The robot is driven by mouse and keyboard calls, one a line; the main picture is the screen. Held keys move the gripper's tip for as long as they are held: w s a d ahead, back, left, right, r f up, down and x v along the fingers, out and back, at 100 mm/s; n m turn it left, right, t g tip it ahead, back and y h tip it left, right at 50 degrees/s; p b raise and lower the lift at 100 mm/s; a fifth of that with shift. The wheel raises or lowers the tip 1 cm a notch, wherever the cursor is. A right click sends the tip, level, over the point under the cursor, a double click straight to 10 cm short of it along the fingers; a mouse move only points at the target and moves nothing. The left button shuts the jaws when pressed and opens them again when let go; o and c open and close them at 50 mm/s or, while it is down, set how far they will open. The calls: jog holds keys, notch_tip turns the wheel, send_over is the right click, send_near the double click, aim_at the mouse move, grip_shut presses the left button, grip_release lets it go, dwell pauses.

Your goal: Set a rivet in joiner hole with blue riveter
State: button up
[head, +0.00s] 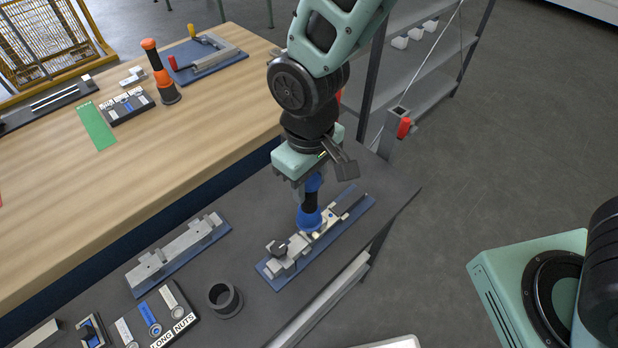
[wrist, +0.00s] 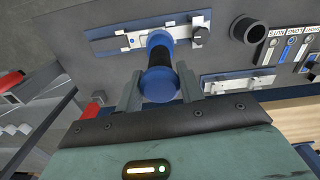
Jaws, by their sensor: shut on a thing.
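My gripper (head: 306,188) is shut on the blue riveter (head: 309,217), a blue tool with a black middle. The riveter stands about upright over the joiner (head: 326,222), a pale metal strip clamped on a blue fixture plate (head: 283,281). In the wrist view the riveter (wrist: 158,83) sits between the two grey fingers (wrist: 161,90), with the joiner (wrist: 133,41) beyond it. The riveter's lower end hides the spot under it, so I cannot tell whether it touches the joiner or sits in a hole. No rivet shows clearly.
A second fixture (head: 180,250) lies to the left on the dark table. A black cup (head: 224,299) and a labelled nut tray (head: 158,318) stand at the front. An orange-and-black tool (head: 160,72) stands on the wooden table. A grey post with a red part (head: 403,128) rises behind right.

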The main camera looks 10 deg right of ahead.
jog(key=shift+f+b, duration=0.6)
jog(key=shift+f, duration=0.3)
dwell(0.8)
jog(key=shift+r+p, duration=3.15)
jog(key=shift+r, duration=0.7)
jog(key=shift+f, duration=0.1)
